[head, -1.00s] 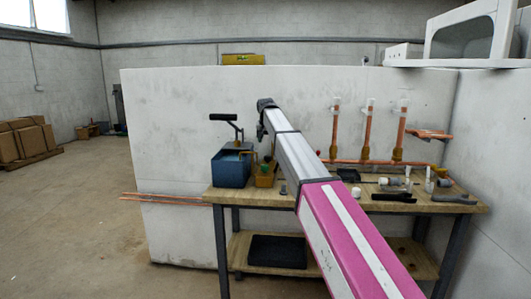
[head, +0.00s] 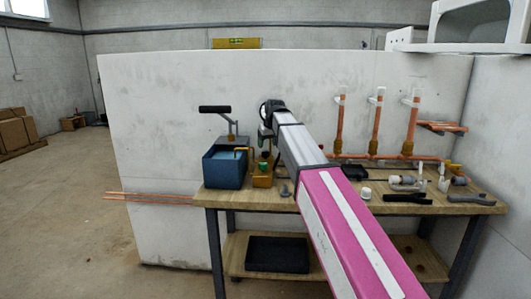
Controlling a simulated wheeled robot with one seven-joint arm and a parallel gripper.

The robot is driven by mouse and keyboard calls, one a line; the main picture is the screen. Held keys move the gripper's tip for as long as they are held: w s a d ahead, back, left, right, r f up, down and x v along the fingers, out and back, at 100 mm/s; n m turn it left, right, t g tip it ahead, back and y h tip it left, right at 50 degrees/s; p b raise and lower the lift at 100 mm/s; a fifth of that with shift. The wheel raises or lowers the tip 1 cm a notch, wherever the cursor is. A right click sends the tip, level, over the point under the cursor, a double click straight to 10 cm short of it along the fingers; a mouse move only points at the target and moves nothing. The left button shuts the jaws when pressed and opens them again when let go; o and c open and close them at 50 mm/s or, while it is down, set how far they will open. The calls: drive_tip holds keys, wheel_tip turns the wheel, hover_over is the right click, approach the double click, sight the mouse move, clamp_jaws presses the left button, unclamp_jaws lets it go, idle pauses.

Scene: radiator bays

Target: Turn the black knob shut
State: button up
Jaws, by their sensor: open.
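I cannot make out a black knob with certainty. Several upright copper pipes (head: 375,125) with white tops and brass fittings rise from a horizontal pipe (head: 430,159) behind the workbench (head: 455,207).
A blue bin (head: 225,170) stands at the bench's left end, with a black-handled tool (head: 215,109) above it. Black tools (head: 407,198) and white fittings lie on the right. A dark tray (head: 277,254) is on the lower shelf. Copper pipes (head: 150,196) jut out left.

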sight(266, 151)
drive_tip(key=x, duration=0.5)
drive_tip(key=shift+w+f, duration=0.1)
drive_tip(key=shift+f, duration=0.2)
drive_tip(key=c, duration=0.9)
